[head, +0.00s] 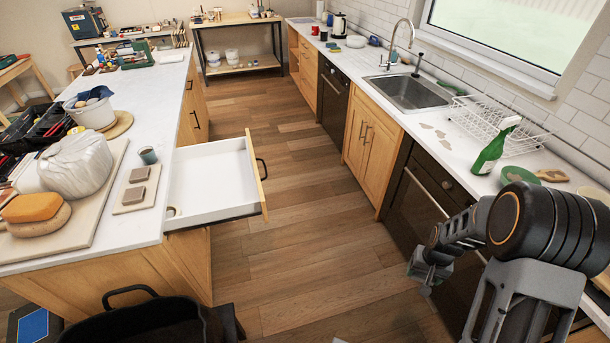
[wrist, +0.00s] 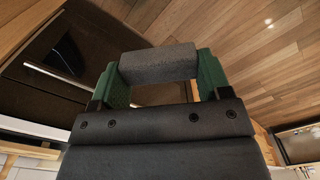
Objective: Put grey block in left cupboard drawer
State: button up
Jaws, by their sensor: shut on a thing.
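The grey block (wrist: 158,63) is held crosswise between the green finger pads of my gripper (wrist: 157,72) in the wrist view. In the head view my gripper (head: 427,274) is at the lower right, in front of the dark appliance under the right counter; the block is too small to make out clearly there. The drawer (head: 212,178) of the left cupboard (head: 165,268) is pulled open into the aisle. Its white inside is mostly bare, with a small ring-like thing in the near left corner. My gripper is well to the right of the drawer, over the floor.
Two grey-brown blocks lie on a small board (head: 133,208) on the left worktop, near a cup (head: 148,155) and a wrapped white lump (head: 77,165). The right counter holds a green spray bottle (head: 492,150) and a dish rack (head: 490,118). The wooden floor (head: 300,240) between is clear.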

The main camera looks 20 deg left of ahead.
aim_at(203, 189)
jog(key=u, duration=1)
jog(key=i, duration=3.05)
jog(key=u, duration=3.55)
